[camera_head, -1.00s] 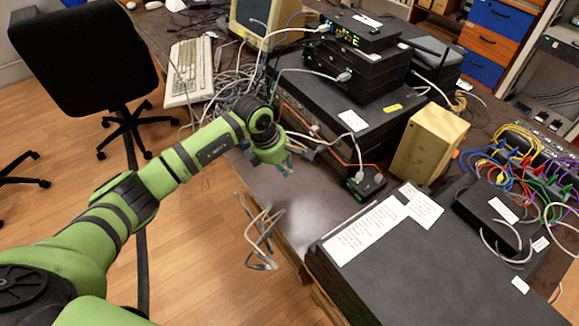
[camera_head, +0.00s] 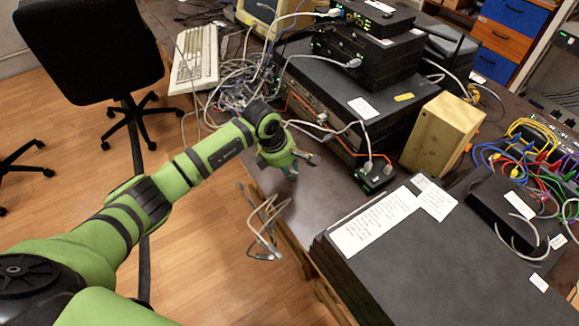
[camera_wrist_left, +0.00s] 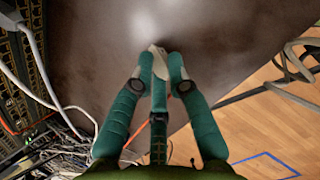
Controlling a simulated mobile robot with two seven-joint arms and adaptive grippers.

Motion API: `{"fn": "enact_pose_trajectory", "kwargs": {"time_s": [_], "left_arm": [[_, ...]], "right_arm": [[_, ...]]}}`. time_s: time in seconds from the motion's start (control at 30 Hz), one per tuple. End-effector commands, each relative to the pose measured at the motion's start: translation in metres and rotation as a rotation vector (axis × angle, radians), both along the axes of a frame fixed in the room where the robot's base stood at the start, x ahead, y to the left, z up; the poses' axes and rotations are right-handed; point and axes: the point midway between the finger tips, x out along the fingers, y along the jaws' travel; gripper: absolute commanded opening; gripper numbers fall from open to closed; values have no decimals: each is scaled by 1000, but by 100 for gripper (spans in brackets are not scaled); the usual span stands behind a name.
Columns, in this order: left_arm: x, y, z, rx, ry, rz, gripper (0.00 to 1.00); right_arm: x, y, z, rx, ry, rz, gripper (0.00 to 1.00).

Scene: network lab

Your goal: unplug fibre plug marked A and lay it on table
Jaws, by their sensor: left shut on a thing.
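My left gripper (camera_head: 290,172) is over the bare strip of dark table in front of the stacked black equipment. In the left wrist view its teal fingers (camera_wrist_left: 161,68) are closed together on a small pale piece, which looks like the fibre plug (camera_wrist_left: 157,49). Its body is mostly hidden by the fingers, and I cannot read a mark on it. A bit of orange shows beside the fingers. The table surface (camera_wrist_left: 112,35) lies beyond the fingertips. A small black box (camera_head: 372,178) with pale plugs and an orange cable stands to the right of the gripper. My right gripper is not in view.
Black stacked units (camera_head: 330,95) with many cables stand behind the gripper. A yellowish box (camera_head: 440,135) stands to the right. A large dark case (camera_head: 400,250) with white labels fills the front right. Loose grey cables (camera_head: 265,222) hang over the table's left edge.

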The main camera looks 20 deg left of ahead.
Motion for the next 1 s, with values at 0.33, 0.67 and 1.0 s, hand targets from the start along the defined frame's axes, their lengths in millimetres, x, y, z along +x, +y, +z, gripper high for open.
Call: {"fn": "enact_pose_trajectory", "kwargs": {"time_s": [0.33,0.67,1.0], "left_arm": [[0,0,0,0,0,0,44],[-5,6,25,2,-4,-1,44],[-22,20,91,1,-3,-1,44]], "right_arm": [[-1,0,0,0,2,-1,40],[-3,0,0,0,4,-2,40],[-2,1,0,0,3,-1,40]]}}
